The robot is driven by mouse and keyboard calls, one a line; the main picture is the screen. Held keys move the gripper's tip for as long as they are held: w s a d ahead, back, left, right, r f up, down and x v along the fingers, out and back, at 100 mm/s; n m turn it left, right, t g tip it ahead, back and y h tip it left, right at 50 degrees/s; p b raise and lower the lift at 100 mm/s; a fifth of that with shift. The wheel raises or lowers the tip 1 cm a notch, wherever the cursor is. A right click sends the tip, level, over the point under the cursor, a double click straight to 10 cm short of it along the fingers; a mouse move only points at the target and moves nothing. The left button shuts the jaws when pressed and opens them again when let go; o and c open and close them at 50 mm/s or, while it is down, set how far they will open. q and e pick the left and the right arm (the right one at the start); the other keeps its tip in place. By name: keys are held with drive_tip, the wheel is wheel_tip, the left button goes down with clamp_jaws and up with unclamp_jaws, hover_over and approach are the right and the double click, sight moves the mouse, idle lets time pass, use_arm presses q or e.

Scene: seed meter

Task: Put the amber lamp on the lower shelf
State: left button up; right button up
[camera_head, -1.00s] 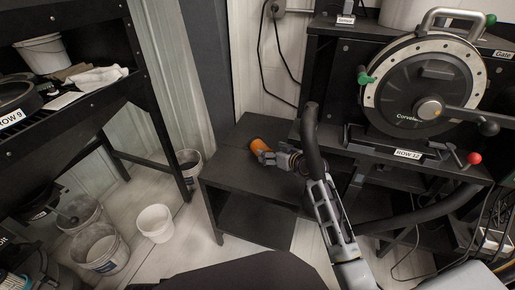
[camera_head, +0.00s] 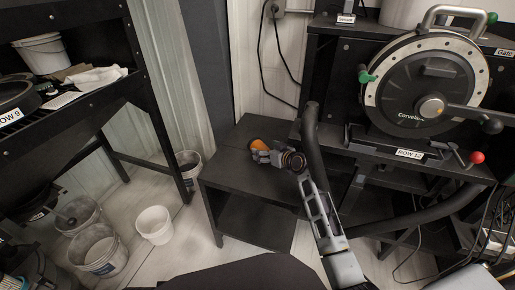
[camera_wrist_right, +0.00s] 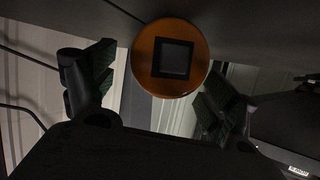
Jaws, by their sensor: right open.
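The stand's lower shelf (camera_head: 255,222) shows below the top and looks empty. My left gripper is not in view.
A thick black hose (camera_head: 311,140) runs down close to my right wrist. The seed meter (camera_head: 425,85) on its bench (camera_head: 350,165) stands to the right. A white bucket (camera_head: 154,224) is on the floor left of the stand. The stand's open front faces clear floor.

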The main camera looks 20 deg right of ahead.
sight(260, 149)
drive_tip(key=shift+w+a+f+b, duration=0.35)
drive_tip(key=shift+w+f, duration=0.1)
drive_tip(key=shift+w, duration=0.15)
drive_tip(key=shift+b+x, duration=0.3)
drive_tip(key=shift+x, duration=0.5)
drive_tip(key=shift+w+a+f, duration=0.15)
drive_tip(key=shift+w+f, duration=0.1)
drive_tip(key=shift+w, duration=0.25)
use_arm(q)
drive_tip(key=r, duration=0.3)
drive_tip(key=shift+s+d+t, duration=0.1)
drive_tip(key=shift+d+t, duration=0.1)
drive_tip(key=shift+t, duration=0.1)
use_arm(e)
drive_tip(key=shift+w, duration=0.15)
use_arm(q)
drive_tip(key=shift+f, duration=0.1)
use_arm(e)
drive_tip(key=c, duration=1)
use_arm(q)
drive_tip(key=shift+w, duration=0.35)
use_arm(e)
drive_tip(key=shift+c, duration=0.7)
